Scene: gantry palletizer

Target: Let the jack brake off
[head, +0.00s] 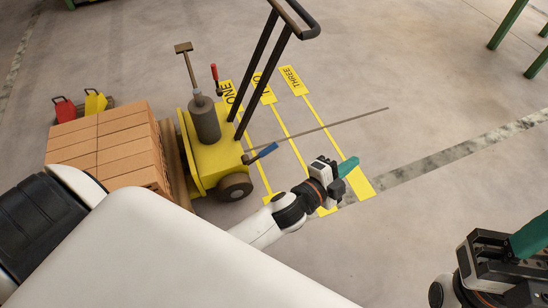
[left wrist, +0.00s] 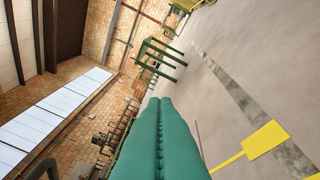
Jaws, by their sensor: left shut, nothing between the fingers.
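The yellow jack (head: 211,160) stands left of centre in the head view, with a dark cylinder (head: 205,120) and a tall black handle (head: 262,72). A blue-ended lever (head: 262,152) sticks out low on its right side. A small red-handled lever (head: 215,76) and a brown-topped lever (head: 190,66) rise from it. I cannot tell which one is the brake. My left gripper (head: 347,167) is shut and empty, to the right of the blue-ended lever and apart from it. Its green fingers fill the lower middle of the left wrist view (left wrist: 160,140). My right gripper (head: 527,238) is partly cut off at the right edge.
A stack of brown cartons (head: 110,145) stands left of the jack. Yellow floor strips marked ONE, TWO and THREE (head: 292,80) lie to its right. A thin grey rod (head: 335,125) crosses above them. Green posts (head: 510,22) stand far right. Much of the right floor is clear.

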